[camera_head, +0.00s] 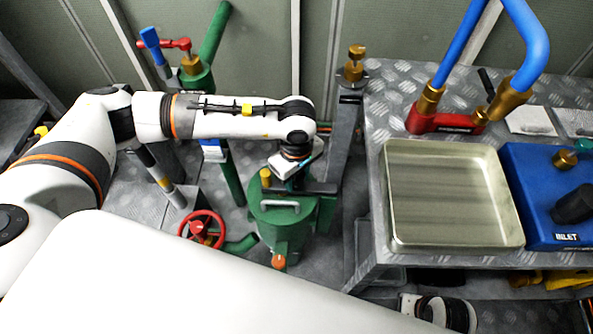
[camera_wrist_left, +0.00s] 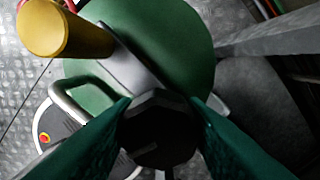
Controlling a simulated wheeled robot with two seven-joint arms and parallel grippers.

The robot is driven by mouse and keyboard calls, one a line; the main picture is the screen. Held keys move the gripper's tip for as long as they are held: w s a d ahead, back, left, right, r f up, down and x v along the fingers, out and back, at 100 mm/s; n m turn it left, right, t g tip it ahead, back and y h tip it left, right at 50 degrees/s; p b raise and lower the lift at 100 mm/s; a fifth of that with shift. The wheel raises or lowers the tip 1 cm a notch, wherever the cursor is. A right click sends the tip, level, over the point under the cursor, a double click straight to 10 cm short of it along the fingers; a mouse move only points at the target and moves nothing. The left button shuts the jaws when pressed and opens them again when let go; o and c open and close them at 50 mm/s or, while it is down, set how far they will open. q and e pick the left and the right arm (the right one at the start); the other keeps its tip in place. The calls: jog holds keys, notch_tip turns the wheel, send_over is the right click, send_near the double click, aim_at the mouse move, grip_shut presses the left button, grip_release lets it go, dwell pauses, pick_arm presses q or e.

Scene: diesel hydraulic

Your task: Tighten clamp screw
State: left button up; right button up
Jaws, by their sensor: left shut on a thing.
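A green cylindrical housing (camera_head: 283,238) stands upright on the floor in the middle of the head view. A grey clamp bar (camera_wrist_left: 140,62) crosses its green top in the left wrist view. My left gripper (camera_head: 297,179) is over the housing, pointing down. In the left wrist view its two dark green fingers are shut on a dark, many-sided head (camera_wrist_left: 158,125), which looks like the clamp screw. The screw's lower part is hidden. My right gripper is not in view; only part of what looks like my right arm shows at the lower right.
A yellow-brass knob (camera_wrist_left: 52,28) stands close beside the clamp. A red handwheel (camera_head: 201,230) and an orange-tipped fitting (camera_head: 278,261) are near the housing. On the right, a metal bench (camera_head: 378,92) carries a tray (camera_head: 390,190) and a blue box (camera_head: 548,178).

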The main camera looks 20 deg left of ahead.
pick_arm(q)
jog(key=o, duration=0.8)
